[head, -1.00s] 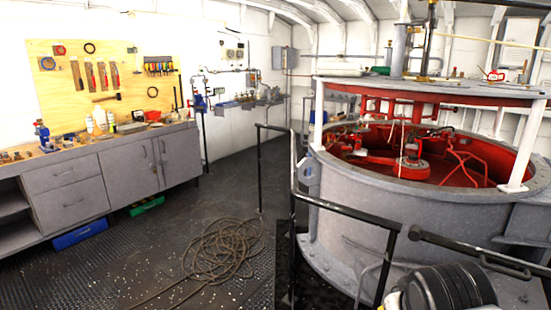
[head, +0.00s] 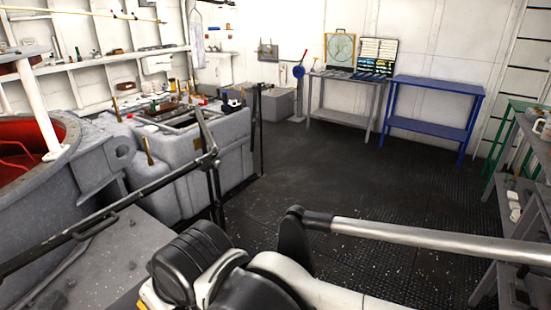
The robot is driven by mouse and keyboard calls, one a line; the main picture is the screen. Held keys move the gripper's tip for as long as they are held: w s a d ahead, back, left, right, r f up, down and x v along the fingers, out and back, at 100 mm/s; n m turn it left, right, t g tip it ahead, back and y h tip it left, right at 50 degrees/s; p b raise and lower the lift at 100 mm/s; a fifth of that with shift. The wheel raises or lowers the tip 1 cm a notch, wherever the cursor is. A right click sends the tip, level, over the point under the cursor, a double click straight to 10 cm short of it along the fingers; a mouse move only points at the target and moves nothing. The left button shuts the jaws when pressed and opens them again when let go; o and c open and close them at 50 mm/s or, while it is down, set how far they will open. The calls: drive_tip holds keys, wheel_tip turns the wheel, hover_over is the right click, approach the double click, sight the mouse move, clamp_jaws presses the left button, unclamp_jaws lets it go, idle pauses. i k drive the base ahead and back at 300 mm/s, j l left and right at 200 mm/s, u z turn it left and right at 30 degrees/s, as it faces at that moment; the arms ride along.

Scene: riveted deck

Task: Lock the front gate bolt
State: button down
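A black metal rail (head: 110,215) runs from the lower left up to black posts (head: 215,185) left of centre in the head view. It looks like part of the gate. A flat loop handle (head: 95,226) sits on the rail. Near the posts, a thin upright bar (head: 204,130) leans up from the rail's end. I cannot tell which part is the bolt, or whether it is locked. My arm fills the bottom of the view, with a silver tube reaching off to the right. My gripper is out of view.
A grey machine block (head: 190,150) stands behind the rail, with a red-lined round tank (head: 30,160) at left. A grey table (head: 342,100) and a blue table (head: 433,105) stand at the back wall. Shelving (head: 525,200) lines the right. The dark deck (head: 350,180) between is clear.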

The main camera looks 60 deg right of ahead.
sight(218, 164)
drive_tip(key=z, duration=1.15)
drive_tip(key=i+j, duration=0.45)
drive_tip(key=i+j+z, duration=0.15)
drive_tip(key=i+j, duration=0.3)
drive_tip(key=i, duration=0.25)
